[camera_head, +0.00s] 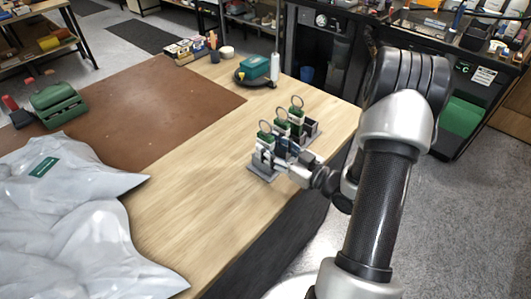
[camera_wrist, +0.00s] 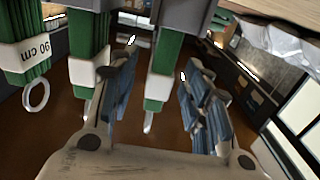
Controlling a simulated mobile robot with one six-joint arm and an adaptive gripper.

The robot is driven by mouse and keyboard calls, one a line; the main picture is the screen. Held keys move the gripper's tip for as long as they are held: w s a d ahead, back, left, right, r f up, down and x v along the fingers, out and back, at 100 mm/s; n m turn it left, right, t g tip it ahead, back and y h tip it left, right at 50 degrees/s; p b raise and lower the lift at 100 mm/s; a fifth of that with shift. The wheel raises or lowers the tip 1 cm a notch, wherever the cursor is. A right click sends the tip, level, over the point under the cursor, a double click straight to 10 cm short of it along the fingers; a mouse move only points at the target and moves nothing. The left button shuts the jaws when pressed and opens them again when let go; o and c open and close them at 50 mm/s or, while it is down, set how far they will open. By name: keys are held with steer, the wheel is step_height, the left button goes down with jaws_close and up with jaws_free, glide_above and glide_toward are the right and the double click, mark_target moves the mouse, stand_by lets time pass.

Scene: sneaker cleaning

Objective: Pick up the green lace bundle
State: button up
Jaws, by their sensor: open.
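Several green lace bundles with white bands and rings stand on a grey rack at the table's right edge. In the head view, one green lace bundle (camera_head: 265,128) is at the front, another (camera_head: 281,115) is behind it and a third (camera_head: 297,104) is farthest back. My gripper (camera_head: 281,147) is at the rack, its fingers partly hidden among the holders. In the wrist view, my gripper (camera_wrist: 158,68) is open. One bundle (camera_wrist: 164,60) appears between the two fingers; contact cannot be told.
The grey rack (camera_head: 262,172) stands close to the table edge. A teal box (camera_head: 255,67) and a white bottle (camera_head: 275,66) stand farther back. A brown mat (camera_head: 130,95) and grey bags (camera_head: 75,215) cover the left. The wooden table (camera_head: 195,190) is clear between them.

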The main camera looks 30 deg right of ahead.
steer(key=shift+x, duration=1.15)
steer(key=shift+c, duration=0.5)
jaws_close()
